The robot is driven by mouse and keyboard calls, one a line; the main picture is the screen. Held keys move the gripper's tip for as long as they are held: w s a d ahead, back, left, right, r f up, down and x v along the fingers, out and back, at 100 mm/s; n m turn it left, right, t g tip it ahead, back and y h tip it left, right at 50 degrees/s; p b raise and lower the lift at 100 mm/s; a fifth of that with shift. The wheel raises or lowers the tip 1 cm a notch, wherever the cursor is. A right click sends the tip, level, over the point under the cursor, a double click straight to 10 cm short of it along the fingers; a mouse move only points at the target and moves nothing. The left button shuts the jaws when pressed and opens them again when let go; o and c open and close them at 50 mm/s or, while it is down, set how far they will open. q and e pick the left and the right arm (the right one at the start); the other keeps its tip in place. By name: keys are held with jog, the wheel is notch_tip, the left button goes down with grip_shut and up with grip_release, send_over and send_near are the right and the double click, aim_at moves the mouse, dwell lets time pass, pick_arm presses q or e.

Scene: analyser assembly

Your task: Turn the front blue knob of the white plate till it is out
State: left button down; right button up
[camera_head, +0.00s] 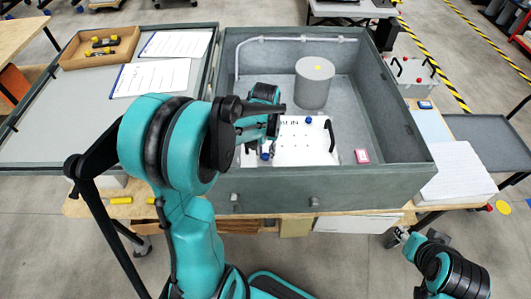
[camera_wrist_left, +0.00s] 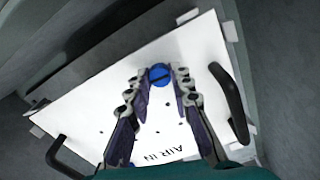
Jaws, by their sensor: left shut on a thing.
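The white plate (camera_head: 300,150) with "AIR IN" lettering lies inside the grey open box; it fills much of the left wrist view (camera_wrist_left: 95,110). Its front blue knob (camera_head: 265,156) is at the plate's near edge. In the left wrist view the slotted front knob (camera_wrist_left: 158,74) sits between the fingertips of my left gripper (camera_wrist_left: 160,80), which is shut on it. The same gripper (camera_head: 268,150) reaches down from the left in the head view. A second blue knob (camera_head: 308,119) is at the plate's far side. My right gripper (camera_head: 397,237) hangs low at the right, its fingers too small to judge.
The plate has black handles (camera_wrist_left: 230,102) at two sides. A grey cylinder (camera_head: 314,82) stands behind it in the box. A small pink-edged item (camera_head: 362,156) lies right of the plate. The box's front wall (camera_head: 330,187) is close to my left arm.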

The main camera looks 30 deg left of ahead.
aim_at(266, 155)
pick_arm(q)
jog(key=shift+n, duration=0.4)
jog(key=c, duration=1.3)
grip_release()
jog(key=shift+r, duration=0.1)
notch_tip(266, 155, up, 12)
jog(key=shift+f, duration=0.1)
